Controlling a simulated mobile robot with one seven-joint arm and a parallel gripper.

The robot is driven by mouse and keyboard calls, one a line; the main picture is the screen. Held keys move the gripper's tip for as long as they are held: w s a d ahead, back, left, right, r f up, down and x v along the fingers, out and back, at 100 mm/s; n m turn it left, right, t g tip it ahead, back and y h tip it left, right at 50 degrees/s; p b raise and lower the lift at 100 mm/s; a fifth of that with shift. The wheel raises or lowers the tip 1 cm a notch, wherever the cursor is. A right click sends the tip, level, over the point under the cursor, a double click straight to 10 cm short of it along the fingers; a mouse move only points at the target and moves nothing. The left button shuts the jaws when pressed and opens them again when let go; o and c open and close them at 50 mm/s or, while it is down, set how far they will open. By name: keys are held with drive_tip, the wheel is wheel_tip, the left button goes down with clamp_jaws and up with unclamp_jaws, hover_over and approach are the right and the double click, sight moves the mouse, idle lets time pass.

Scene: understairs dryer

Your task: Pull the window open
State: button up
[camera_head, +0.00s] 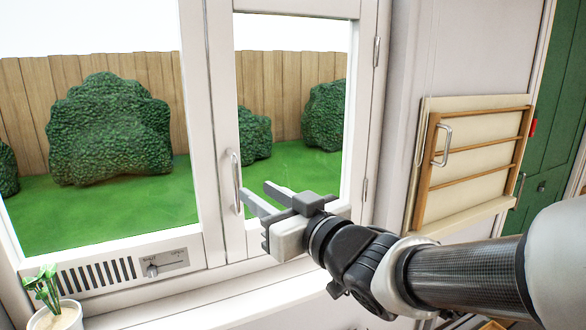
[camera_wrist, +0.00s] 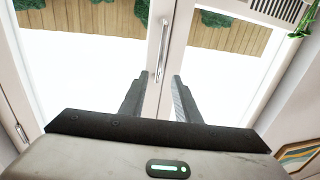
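The white-framed window (camera_head: 220,125) has a fixed-looking left pane and a narrower right sash (camera_head: 365,110), which looks closed. A slim metal vertical handle (camera_head: 235,182) is on the sash's left stile; hinges show on its right side. My gripper (camera_head: 257,187) is open and empty, just right of the handle's lower part in the head view. In the wrist view, the handle (camera_wrist: 161,50) lies ahead of my open gripper (camera_wrist: 157,80), roughly in line with the gap between the fingers. The handle appears beyond the fingertips; contact is not visible.
A vent with a slider (camera_head: 152,269) is in the frame under the left pane. A potted plant (camera_head: 58,315) stands on the sill at lower left. A folded wooden rack (camera_head: 475,165) with a handle hangs on the wall at right, beside a green door (camera_head: 555,110).

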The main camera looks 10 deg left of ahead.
sight(237, 178)
drive_tip(key=x, duration=1)
drive_tip(key=shift+w+a, duration=0.2)
drive_tip(key=shift+w, duration=0.05)
clamp_jaws()
